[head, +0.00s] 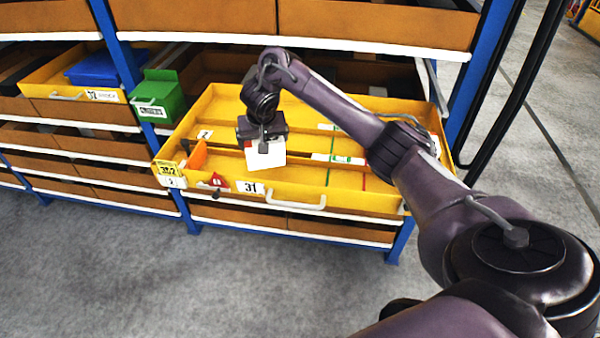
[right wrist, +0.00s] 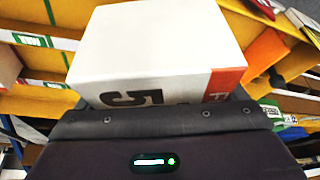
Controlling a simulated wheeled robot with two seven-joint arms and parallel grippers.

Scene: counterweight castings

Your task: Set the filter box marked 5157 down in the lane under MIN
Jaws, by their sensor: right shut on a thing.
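My right gripper (head: 263,138) is shut on a white box (head: 266,157) and holds it over the yellow drawer (head: 300,201). In the right wrist view the white box (right wrist: 155,45) fills the upper middle. It carries a large dark "5" and an orange-red patch; the rest of its marking is hidden by the gripper. The drawer is split into lanes by long dividers, with green and red lines across the floor. White-and-green labels (head: 338,158) sit on a divider right of the box; their words are too small to read. My left gripper is not in view.
An orange piece (head: 197,155) stands at the drawer's left end. A green bin (head: 159,96) hangs beside the drawer's back left corner. A blue box (head: 92,69) sits in another yellow drawer at left. The shelf above (head: 370,24) overhangs the drawer's back.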

